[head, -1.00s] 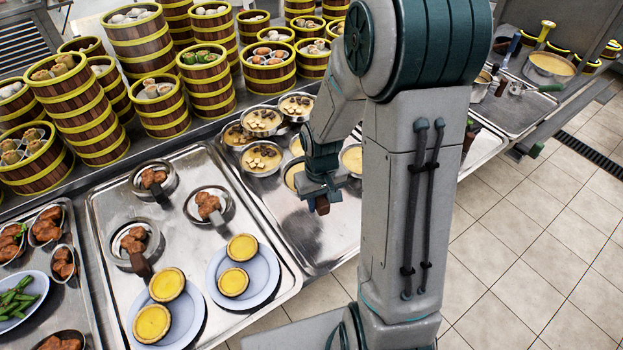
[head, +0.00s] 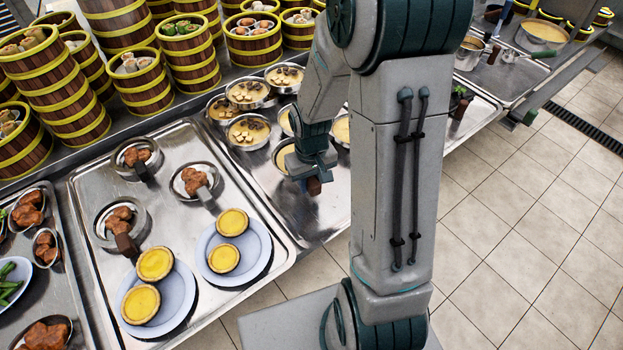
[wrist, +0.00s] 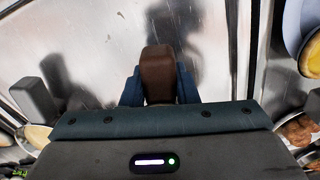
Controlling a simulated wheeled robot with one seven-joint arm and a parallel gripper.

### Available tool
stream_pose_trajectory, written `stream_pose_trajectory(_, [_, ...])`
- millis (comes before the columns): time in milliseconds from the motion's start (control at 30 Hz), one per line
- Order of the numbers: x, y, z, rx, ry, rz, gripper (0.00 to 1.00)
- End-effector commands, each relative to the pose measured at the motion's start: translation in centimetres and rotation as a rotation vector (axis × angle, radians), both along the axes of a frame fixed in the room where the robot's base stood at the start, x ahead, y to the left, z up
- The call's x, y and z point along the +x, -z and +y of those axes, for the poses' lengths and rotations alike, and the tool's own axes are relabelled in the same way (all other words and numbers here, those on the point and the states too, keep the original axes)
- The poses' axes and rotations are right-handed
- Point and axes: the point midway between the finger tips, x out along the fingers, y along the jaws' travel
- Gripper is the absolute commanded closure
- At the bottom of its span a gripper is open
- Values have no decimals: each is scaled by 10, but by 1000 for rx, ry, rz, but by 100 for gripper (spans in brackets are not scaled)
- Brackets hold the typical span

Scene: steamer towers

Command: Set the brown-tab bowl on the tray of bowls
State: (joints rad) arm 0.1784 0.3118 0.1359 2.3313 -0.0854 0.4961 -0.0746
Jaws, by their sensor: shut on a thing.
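My gripper (head: 310,178) is shut on a brown tab (wrist: 157,75), which shows between the fingers in the wrist view. In the head view, the tab's end (head: 314,187) shows below the fingers. A bowl of pale yellow filling (head: 281,157) sits just behind my gripper and appears to be the held one. The gripper hides part of it, and I cannot tell whether it touches the metal. Several metal bowls (head: 247,132) of yellow filling, some with brown pieces, stand on the metal tray (head: 312,222) behind it.
A larger tray (head: 180,217) at left holds meat bowls (head: 195,182) with tabs and two blue plates (head: 262,245) of yellow tarts. Tall steamer towers (head: 190,65) line the back. Bare metal lies in front of my gripper, then the tiled floor (head: 520,220).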

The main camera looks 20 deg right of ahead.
Motion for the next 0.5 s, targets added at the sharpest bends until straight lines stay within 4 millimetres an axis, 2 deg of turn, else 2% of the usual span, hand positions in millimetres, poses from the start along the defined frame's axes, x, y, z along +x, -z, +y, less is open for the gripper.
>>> stream_pose_trajectory(33, [0, 10, 0, 0, 0, -1, 100])
stream_pose_trajectory(133, [0, 16, 0, 0, 0, -1, 100])
stream_pose_trajectory(500, [0, 18, 0, 0, 0, -1, 100])
